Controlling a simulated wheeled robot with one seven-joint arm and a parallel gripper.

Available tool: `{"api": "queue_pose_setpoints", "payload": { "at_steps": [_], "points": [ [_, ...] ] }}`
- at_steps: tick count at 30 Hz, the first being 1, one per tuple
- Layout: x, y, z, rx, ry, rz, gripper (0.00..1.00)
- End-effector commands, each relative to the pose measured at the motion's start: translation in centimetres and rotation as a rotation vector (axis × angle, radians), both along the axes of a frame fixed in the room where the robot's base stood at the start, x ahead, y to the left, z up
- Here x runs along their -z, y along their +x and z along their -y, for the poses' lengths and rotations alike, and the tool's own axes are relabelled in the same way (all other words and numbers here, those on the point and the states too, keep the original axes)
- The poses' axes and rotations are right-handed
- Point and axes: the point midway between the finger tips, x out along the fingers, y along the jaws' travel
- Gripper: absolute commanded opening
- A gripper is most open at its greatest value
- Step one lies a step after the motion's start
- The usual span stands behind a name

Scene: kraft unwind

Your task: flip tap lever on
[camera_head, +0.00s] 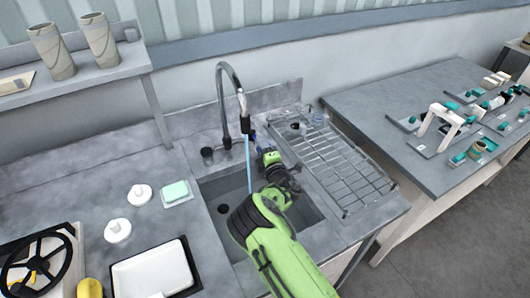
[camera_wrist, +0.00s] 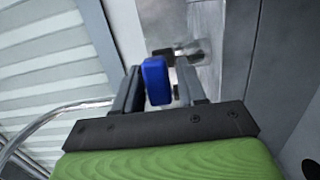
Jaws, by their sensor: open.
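The tap (camera_head: 221,95) is a grey gooseneck spout at the back of the sink (camera_head: 215,187). A thin light-blue stream (camera_head: 249,170) runs from its nozzle down into the basin. The tap lever has a blue handle (camera_wrist: 156,80), which shows between my fingers in the wrist view, closer to the left finger; I cannot tell whether it touches. In the head view my gripper (camera_head: 258,140) is over the back of the sink, right of the spout, with a bit of blue at its tip. My gripper (camera_wrist: 158,85) is open, with fingers on either side of the handle.
A wire drying rack (camera_head: 345,170) lies right of the sink. On the left counter are a soap dish (camera_head: 177,193), white knobbed pieces (camera_head: 118,230) and a white tray (camera_head: 155,272). A shelf (camera_head: 75,80) with cups stands at back left.

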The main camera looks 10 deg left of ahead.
Motion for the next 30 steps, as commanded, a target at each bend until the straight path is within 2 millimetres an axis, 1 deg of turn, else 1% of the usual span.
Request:
{"api": "queue_pose_setpoints", "payload": {
  "at_steps": [2,5,12,18,21,24,30],
  "points": [
    [0.0,-0.7,0.5,0.003,0.000,-0.001,0.40],
    [0.0,-2.4,1.5,0.003,0.000,-0.004,0.40],
    [0.4,-7.5,4.6,0.007,0.005,-0.004,0.40],
    [0.5,-11.4,6.7,0.002,0.003,-0.002,0.40],
    [0.4,-12.6,7.5,0.001,0.001,-0.002,0.40],
    [0.2,-13.3,7.7,0.000,0.000,-0.001,0.40],
    [0.0,-13.4,7.8,-0.001,-0.001,-0.001,0.40]
  ]
}}
